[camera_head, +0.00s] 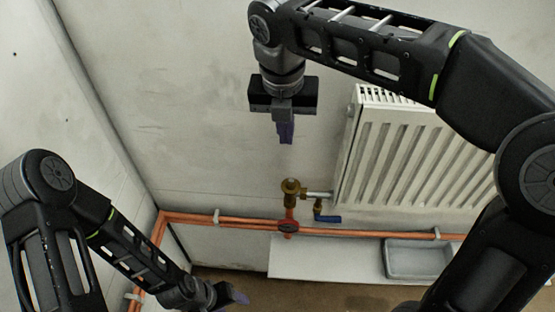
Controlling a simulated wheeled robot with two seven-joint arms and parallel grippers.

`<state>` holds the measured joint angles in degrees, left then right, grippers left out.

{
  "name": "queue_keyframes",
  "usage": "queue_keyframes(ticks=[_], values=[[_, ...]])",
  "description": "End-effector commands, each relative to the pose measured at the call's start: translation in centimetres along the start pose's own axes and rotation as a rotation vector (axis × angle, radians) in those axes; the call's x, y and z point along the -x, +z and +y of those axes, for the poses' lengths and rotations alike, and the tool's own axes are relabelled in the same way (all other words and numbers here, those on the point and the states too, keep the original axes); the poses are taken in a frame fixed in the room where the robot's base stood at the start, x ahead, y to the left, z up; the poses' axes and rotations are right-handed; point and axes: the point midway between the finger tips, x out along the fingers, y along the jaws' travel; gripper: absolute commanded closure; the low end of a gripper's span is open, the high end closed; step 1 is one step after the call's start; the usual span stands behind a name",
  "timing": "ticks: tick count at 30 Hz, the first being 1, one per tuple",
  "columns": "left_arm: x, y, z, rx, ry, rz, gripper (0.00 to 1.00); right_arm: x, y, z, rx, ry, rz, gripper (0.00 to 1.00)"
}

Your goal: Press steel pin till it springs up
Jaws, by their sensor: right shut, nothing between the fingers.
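A brass valve (291,187) sits on the pipework beside the lower left corner of the radiator. The steel pin is too small to make out at its top. My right gripper (286,140) is shut and empty, pointing down above the valve, with a clear gap between its fingertips and the brass. My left gripper (238,296) is low in the picture, at the bottom edge; I cannot tell whether its fingers are open or shut.
A white ribbed radiator (420,155) hangs on the wall to the right. Copper pipes (375,233) run along the wall. A grey tray (415,260) lies on a white board (325,262).

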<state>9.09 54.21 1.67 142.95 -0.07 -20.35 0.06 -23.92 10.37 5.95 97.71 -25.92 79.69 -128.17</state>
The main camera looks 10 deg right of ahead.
Motion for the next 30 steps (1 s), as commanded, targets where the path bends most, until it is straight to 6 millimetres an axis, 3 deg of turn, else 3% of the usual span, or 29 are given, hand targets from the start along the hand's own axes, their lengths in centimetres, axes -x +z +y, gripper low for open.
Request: queue_keyframes(ticks=[17,23,28,30], values=[[-0.6,0.0,-0.2,0.000,0.000,-0.001,0.42,-0.8,-0.4,-0.4,0.047,-0.016,0.015,1.00],[-2.7,0.0,-1.1,0.000,0.000,0.001,0.42,-3.1,-0.5,-0.4,0.046,-0.016,0.016,1.00],[-4.8,0.0,-1.9,0.000,0.000,0.002,0.42,-6.3,-0.6,-0.5,0.047,-0.017,0.017,1.00],[-4.1,0.0,-1.6,0.000,0.000,0.002,0.42,-7.1,-0.5,-0.6,0.047,-0.019,0.018,1.00]])
